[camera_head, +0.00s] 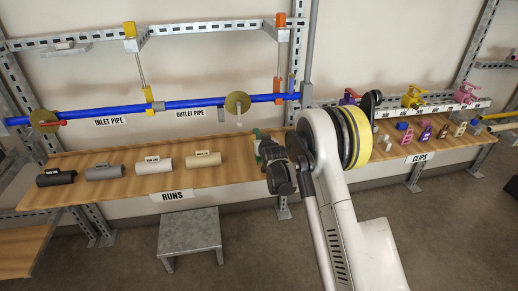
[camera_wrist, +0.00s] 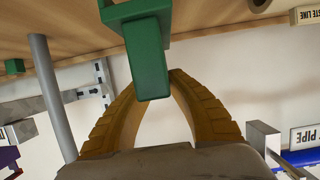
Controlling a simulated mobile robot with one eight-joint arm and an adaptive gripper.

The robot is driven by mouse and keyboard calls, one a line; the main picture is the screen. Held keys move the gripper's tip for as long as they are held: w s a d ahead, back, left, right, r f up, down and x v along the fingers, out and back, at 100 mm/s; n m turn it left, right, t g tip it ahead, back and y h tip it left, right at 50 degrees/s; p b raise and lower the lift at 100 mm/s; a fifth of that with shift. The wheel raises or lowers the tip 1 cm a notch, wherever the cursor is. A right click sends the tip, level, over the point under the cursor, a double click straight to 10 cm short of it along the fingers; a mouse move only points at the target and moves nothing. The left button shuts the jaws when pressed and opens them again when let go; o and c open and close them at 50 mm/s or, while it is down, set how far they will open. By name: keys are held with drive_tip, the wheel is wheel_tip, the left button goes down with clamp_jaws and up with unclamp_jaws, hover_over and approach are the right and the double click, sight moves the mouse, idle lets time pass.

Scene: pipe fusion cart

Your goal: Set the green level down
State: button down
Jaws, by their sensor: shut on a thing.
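The green level (camera_wrist: 150,60) shows large in the wrist view, at the tips of my gripper (camera_wrist: 178,78). The brown fingers curve together there, and I take them as shut on the level. The wooden bench top lies close to it at the top of that view. In the head view only a small green part of the level (camera_head: 258,134) shows, over the bench near its middle, beside my gripper (camera_head: 264,150). My arm hides much of the rest. I cannot tell whether the level touches the bench.
Several pipe runs (camera_head: 104,171) lie on the bench (camera_head: 230,177) to the left. Small coloured clips (camera_head: 425,131) stand on its right part. A blue pipe (camera_head: 190,104) runs above the bench's back. A metal step (camera_head: 189,231) stands on the floor in front.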

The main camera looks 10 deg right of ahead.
wheel_tip(320, 180, down, 4)
drive_tip(key=shift+r+b, duration=0.1)
drive_tip(key=shift+b, duration=0.9)
drive_tip(key=shift+r, duration=0.15)
drive_tip(key=c, duration=1.4)
unclamp_jaws()
drive_tip(key=shift+o, duration=0.2)
